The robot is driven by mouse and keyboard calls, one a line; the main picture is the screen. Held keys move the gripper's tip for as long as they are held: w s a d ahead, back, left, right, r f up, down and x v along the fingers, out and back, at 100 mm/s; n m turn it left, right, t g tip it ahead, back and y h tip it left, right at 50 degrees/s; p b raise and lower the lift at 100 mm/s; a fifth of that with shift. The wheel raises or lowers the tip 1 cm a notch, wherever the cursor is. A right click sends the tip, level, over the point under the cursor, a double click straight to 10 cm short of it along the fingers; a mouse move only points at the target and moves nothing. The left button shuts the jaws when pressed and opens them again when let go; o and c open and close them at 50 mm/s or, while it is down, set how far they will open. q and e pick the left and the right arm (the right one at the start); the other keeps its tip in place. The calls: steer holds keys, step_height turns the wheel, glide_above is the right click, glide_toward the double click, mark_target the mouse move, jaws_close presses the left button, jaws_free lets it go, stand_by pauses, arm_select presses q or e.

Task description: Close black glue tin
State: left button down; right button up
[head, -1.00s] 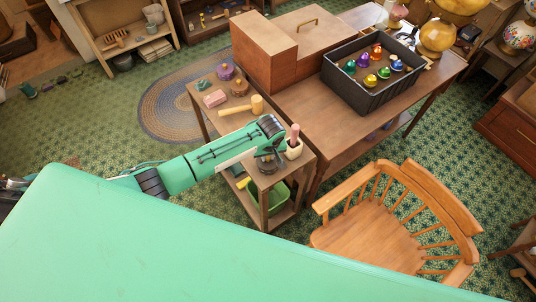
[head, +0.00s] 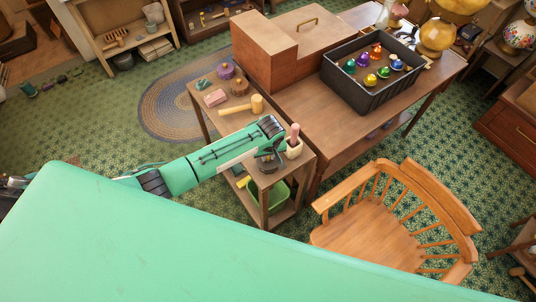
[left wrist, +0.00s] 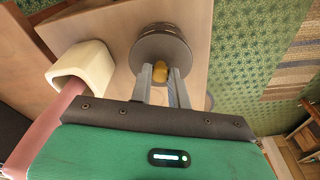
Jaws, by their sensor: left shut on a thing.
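The black glue tin (left wrist: 160,42) shows from above in the left wrist view as a round dark tin with a small brass-coloured knob (left wrist: 160,71). My left gripper (left wrist: 161,76) has its two fingers on either side of the knob and is shut on it. In the head view the tin (head: 268,163) stands near the front end of the small wooden side table (head: 289,171), partly hidden by my left gripper (head: 268,153). I cannot tell whether the lid sits fully down on the tin. My right gripper is not in view.
A cream pot (head: 294,149) with a pink handle stands close beside the tin. A wooden mallet (head: 241,105), a pink block (head: 215,98) and round tins lie farther back. A green bin (head: 272,194) sits on the lower shelf. A wooden chair (head: 375,240) stands to the right.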

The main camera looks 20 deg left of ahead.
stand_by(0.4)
arm_select(q)
steer(key=c, duration=0.8)
jaws_free()
steer(key=shift+c, duration=0.2)
steer(key=shift+r+p, duration=0.1)
steer(key=shift+p, duration=0.25)
steer(key=shift+r+p, duration=3.45)
steer(key=shift+p, duration=0.35)
jaws_close()
